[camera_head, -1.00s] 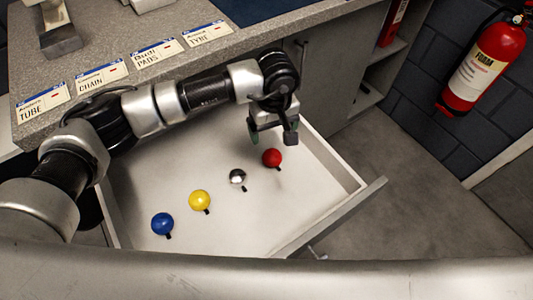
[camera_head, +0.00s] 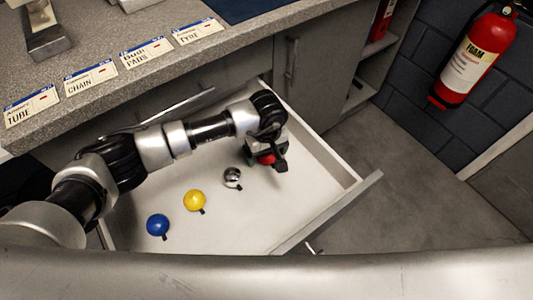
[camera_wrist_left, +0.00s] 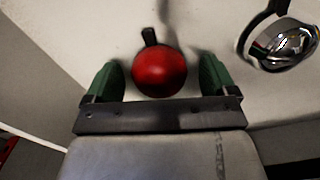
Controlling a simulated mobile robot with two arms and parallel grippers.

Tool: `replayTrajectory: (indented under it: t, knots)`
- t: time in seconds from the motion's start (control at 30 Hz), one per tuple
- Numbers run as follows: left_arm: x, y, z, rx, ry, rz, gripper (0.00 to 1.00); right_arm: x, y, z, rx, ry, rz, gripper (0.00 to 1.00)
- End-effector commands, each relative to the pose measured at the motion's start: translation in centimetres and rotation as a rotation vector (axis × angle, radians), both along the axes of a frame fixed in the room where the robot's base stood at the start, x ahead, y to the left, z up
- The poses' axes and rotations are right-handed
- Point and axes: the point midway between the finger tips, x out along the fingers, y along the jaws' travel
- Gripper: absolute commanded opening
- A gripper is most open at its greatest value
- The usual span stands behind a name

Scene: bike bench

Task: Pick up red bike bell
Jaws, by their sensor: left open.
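The red bike bell (camera_wrist_left: 158,70) lies in the open white drawer. In the left wrist view it sits between the two green fingertips of my left gripper (camera_wrist_left: 160,82), with a gap on each side, and its small black clamp points away from the palm. In the head view the red bell (camera_head: 266,159) is mostly hidden under my left gripper (camera_head: 264,162), which is lowered over it from above. The left gripper is open. My right gripper is not in view.
A chrome bell (camera_head: 232,178) lies close beside the red one, also in the left wrist view (camera_wrist_left: 284,44). A yellow bell (camera_head: 194,201) and a blue bell (camera_head: 157,225) lie further left. The drawer front (camera_head: 330,215) and walls surround them. The counter (camera_head: 120,40) overhangs behind.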

Motion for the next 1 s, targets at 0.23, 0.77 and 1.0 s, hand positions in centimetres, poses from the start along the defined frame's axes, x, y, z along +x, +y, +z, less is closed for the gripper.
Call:
replayTrajectory:
  t: [0.23,0.77,1.0]
  knots:
    - [0.0,0.0,0.1,-0.001,0.0,0.0,0.69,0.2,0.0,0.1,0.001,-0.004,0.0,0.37]
    - [0.0,0.0,0.3,-0.001,0.0,0.0,0.32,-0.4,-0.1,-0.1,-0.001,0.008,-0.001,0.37]
    - [0.1,-0.1,2.7,-0.002,-0.004,-0.003,0.32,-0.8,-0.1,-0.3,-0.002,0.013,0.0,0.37]
